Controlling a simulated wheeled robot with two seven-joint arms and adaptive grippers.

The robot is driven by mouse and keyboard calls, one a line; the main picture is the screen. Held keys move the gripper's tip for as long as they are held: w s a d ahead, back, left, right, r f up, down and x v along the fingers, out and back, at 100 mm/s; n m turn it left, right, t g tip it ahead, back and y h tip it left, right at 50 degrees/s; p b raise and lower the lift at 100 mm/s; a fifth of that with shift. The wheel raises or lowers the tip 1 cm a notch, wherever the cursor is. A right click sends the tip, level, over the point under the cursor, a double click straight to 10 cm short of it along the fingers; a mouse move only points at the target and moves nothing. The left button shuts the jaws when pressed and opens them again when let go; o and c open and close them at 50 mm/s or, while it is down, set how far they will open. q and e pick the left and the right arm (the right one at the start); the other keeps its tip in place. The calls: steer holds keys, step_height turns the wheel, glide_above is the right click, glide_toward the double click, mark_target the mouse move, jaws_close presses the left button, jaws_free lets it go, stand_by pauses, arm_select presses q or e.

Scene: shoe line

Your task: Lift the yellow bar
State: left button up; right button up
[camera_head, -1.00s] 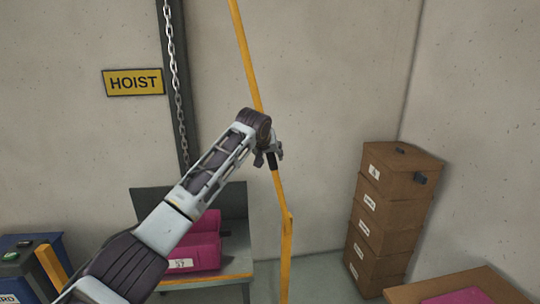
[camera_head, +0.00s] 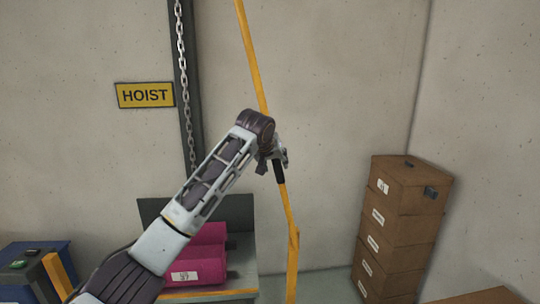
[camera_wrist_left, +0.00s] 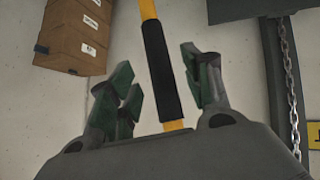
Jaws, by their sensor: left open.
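The yellow bar (camera_head: 254,72) is a long thin pole that runs from the top of the head view down past my left gripper, with a slight bend low down. It has a black grip sleeve (camera_head: 279,174) just below the gripper. My left gripper (camera_head: 275,160) is at the bar, at the upper end of the sleeve. In the left wrist view, the black sleeve (camera_wrist_left: 163,75) lies between the spread green-grey fingers of the left gripper (camera_wrist_left: 158,82), with gaps on both sides. The sleeve's lower end and a bit of yellow show near the palm. My right gripper is out of view.
A chain (camera_head: 184,90) hangs by a dark post at left, beside a HOIST sign (camera_head: 145,95). A pink bin (camera_head: 208,258) stands on a bench (camera_head: 246,284). Stacked brown boxes (camera_head: 396,232) stand at right. A blue bin (camera_head: 40,262) is lower left. Bare wall lies behind the bar.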

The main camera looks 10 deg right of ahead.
arm_select(q)
steer(key=v, duration=0.6)
steer(key=shift+s, duration=0.1)
stand_by(0.4)
